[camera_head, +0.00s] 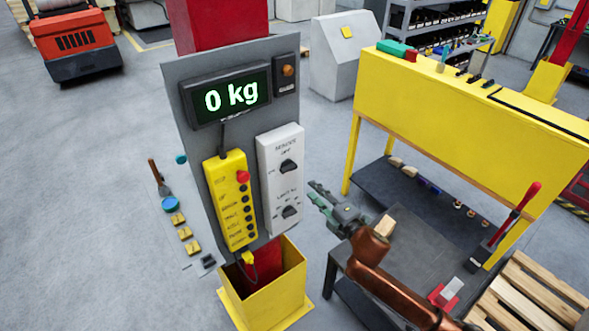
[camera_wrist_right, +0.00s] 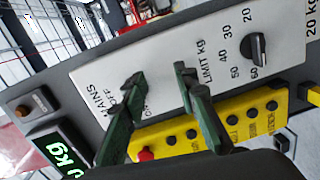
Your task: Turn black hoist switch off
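A white switch box (camera_head: 270,192) is on the grey panel and has two black knobs. The upper black switch (camera_head: 288,166) has an OFF mark above it; in the right wrist view the lettering beside it reads MAINS. The lower knob (camera_head: 290,211) is the LIMIT KG dial, also clear in the right wrist view (camera_wrist_right: 257,48). My right gripper (camera_head: 314,191) is right of the box. In the right wrist view its two green fingers (camera_wrist_right: 158,80) are apart with nothing seen between them. One fingertip overlaps the mains switch and partly hides it; contact cannot be told. My left gripper is not in view.
A yellow pendant (camera_head: 233,203) with a red button hangs left of the white box. The display (camera_head: 230,96) above reads 0 kg. A yellow bin (camera_head: 263,297) stands below the panel. A dark table (camera_head: 400,255) and yellow workbench (camera_head: 450,100) are at the right.

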